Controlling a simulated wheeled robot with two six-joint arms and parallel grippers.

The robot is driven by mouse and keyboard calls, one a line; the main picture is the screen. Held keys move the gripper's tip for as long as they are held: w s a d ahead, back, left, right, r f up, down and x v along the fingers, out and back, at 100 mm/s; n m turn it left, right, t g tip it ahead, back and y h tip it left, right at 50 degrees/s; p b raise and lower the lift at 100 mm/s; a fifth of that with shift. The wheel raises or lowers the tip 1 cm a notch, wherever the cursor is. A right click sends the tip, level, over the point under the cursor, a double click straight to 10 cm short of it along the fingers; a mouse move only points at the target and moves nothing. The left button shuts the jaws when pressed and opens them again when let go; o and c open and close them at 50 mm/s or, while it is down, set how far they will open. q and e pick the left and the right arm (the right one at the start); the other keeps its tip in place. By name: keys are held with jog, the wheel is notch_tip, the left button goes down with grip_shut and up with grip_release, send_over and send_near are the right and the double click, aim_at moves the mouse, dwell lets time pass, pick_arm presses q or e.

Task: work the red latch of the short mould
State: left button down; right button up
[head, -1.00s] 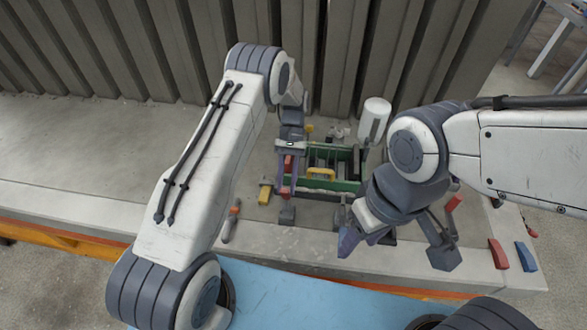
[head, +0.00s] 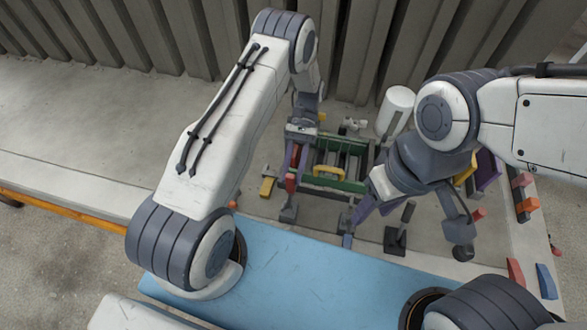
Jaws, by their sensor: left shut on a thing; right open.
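The short mould is a green-sided frame (head: 345,184) with a yellow handle (head: 328,172), on the concrete slab in the middle of the head view. The red latch (head: 291,182) is at its left end and is partly hidden by my gripper. My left gripper (head: 293,172) reaches down from behind and is shut on the red latch, its purple fingers on either side. My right gripper (head: 357,218) is open in front of the mould's right corner. Its purple finger points down and left, and its other finger is hard to make out.
A white cylinder (head: 395,110) stands behind the mould's right end. A yellow block (head: 267,187) lies to the left. A dark tool with an upright handle (head: 397,238) is at the front right. Red (head: 515,271) and blue (head: 546,282) blocks lie far right. The slab's left is bare.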

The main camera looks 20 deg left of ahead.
pick_arm(q)
jog(key=c, duration=0.6)
grip_release()
jog(key=shift+c, duration=0.2)
jog(key=b+v, duration=0.3)
jog(key=v, duration=0.3)
jog(key=shift+w+b, duration=0.25)
jog(key=shift+b, duration=0.15)
jog(key=shift+w+r, duration=0.35)
jog(key=shift+w, duration=0.05)
